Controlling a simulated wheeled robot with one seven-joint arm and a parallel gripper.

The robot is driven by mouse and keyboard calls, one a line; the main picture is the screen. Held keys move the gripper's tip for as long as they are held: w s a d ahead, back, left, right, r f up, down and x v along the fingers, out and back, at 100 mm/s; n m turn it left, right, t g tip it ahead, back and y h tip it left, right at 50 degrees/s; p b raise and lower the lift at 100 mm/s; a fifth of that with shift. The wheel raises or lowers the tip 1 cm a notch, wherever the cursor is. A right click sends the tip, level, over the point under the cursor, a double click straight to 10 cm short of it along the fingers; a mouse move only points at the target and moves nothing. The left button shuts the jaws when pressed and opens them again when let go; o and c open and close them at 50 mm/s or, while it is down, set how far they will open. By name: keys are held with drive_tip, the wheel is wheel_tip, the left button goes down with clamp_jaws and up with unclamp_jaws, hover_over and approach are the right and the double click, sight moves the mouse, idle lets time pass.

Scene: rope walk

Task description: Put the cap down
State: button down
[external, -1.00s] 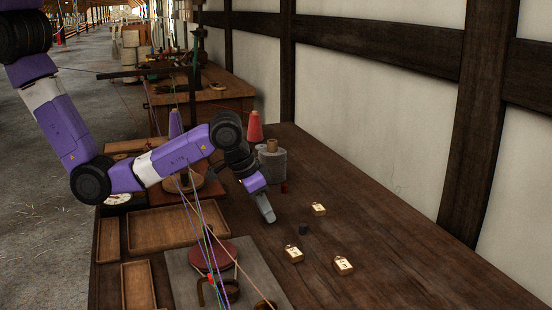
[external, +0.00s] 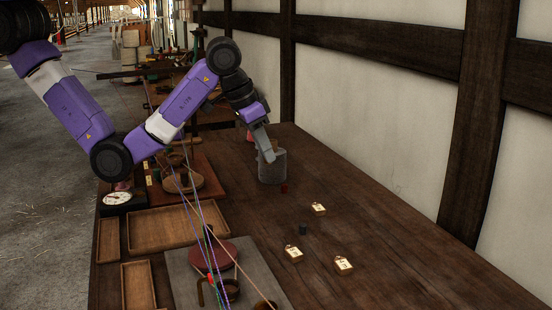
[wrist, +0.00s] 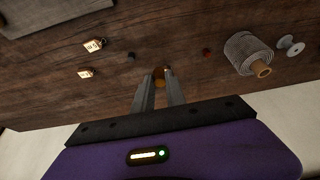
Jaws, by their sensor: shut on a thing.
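My gripper (external: 270,158) is above the bench, in front of the grey spool (external: 272,170) in the external view. In the wrist view its two fingers (wrist: 160,75) are closed together around a small amber-brown piece (wrist: 159,84), probably the cap. Its shape is mostly hidden by the fingers, and it cannot be made out in the external view. A small dark blue cap-like piece (external: 302,229) and a small red one (external: 284,188) sit on the bench, apart from the gripper.
Three small tagged brass blocks (external: 319,209) (external: 293,254) (external: 343,266) stand on the bench. Wooden trays (external: 178,229) and a grey board (external: 185,272) with a round red piece lie at left. The bench's right side is clear up to the wall.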

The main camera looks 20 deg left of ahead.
drive_tip(key=shift+r+p, duration=1.15)
drive_tip(key=shift+r, duration=0.6)
drive_tip(key=w+a+r+n+b, duration=0.1)
drive_tip(key=w+a+r+b, duration=0.1)
drive_tip(key=w+a, duration=0.75)
drive_tip(key=w+a+r+n+t+y+b, duration=0.15)
drive_tip(key=w+a, duration=0.25)
drive_tip(key=w, duration=1)
drive_tip(key=w+a+r+n+g+b, duration=0.1)
drive_tip(key=w+a+r+n, duration=0.15)
drive_tip(key=w+a, duration=0.65)
drive_tip(key=w+d+f, duration=0.1)
drive_tip(key=f, duration=0.6)
drive_tip(key=w+d+f+m, duration=0.1)
drive_tip(key=f, duration=0.5)
drive_tip(key=w+d+f+m+p, duration=0.1)
drive_tip(key=w+f, duration=0.1)
drive_tip(key=f, duration=0.5)
drive_tip(key=shift+f+h, duration=0.3)
drive_tip(key=shift+h, duration=0.05)
drive_tip(key=shift+f, duration=0.2)
drive_tip(key=c, duration=1.4)
unclamp_jaws()
drive_tip(key=shift+o, duration=0.2)
